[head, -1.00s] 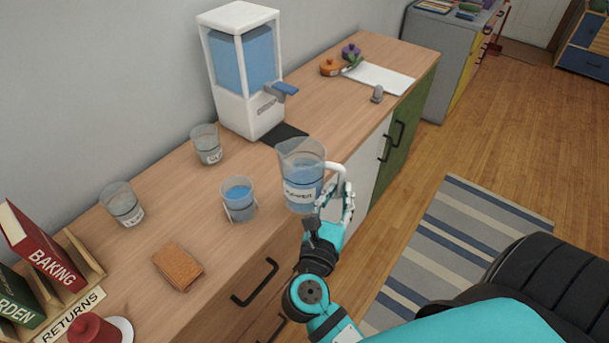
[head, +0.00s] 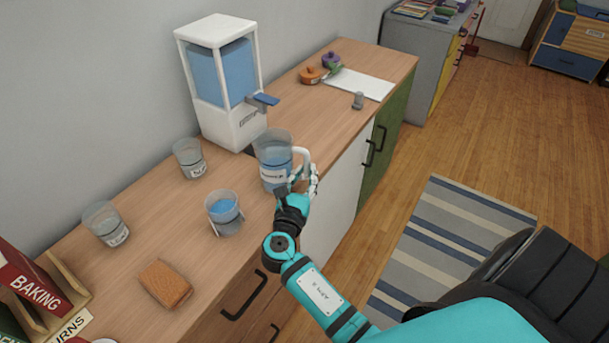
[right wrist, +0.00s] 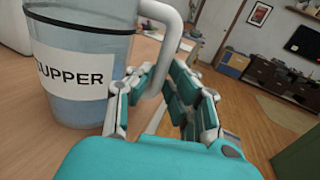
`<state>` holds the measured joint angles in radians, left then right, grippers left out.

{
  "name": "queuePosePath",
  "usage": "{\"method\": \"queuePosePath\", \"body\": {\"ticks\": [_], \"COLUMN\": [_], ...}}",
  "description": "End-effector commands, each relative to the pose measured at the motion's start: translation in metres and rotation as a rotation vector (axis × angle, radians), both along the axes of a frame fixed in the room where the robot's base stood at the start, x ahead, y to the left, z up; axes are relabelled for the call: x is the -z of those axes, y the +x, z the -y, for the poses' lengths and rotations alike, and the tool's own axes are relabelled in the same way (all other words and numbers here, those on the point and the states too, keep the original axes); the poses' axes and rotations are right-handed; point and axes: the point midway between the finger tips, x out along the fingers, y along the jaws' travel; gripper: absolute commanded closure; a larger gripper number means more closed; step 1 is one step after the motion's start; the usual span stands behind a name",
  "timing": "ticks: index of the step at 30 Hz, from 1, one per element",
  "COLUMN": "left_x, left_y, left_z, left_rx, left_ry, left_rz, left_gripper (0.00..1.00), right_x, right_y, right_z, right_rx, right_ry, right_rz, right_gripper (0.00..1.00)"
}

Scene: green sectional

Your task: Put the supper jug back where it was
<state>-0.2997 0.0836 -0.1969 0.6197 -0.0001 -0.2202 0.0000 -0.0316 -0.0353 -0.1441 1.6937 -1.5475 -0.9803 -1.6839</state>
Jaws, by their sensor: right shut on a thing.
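The supper jug (head: 270,158) is a clear jug with a white handle, holding blue liquid. In the right wrist view the label on the jug (right wrist: 85,68) reads SUPPER. My right gripper (head: 303,180) is shut on its handle (right wrist: 172,45). The jug is upright at the counter's front edge, in front of the water dispenser (head: 228,85). Whether its base touches the counter I cannot tell. It hides most of a dark patch by the dispenser's foot. My left gripper is not in view.
Left of the jug on the wooden counter (head: 150,225) stand a cup with blue liquid (head: 226,216) and two clear cups (head: 190,158) (head: 105,225). A brown sponge-like block (head: 165,284) lies near the front.

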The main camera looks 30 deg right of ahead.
Motion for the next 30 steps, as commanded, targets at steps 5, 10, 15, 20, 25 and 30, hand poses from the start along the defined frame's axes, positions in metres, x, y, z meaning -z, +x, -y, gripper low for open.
{"method": "queuePosePath", "body": {"ticks": [5,10,15,20,25,30], "left_x": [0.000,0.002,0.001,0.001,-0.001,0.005], "left_y": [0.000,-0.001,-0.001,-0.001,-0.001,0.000], "left_z": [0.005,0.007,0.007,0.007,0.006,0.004], "left_rx": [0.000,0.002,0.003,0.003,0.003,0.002], "left_ry": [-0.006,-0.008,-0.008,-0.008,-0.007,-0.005], "left_rz": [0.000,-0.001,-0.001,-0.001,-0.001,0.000], "left_gripper": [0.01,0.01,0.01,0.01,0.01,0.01], "right_x": [-0.002,0.003,0.002,0.002,-0.002,0.002], "right_y": [0.000,0.000,0.000,0.000,-0.001,-0.018], "right_z": [0.000,0.000,0.000,0.000,-0.001,-0.020], "right_rx": [0.000,0.000,0.000,0.000,-0.001,-0.002], "right_ry": [0.000,0.000,0.000,0.000,0.001,0.004], "right_rz": [0.004,0.000,0.000,0.000,0.001,-0.001], "right_gripper": [1.00,0.82,0.61,0.61,0.61,0.61]}}
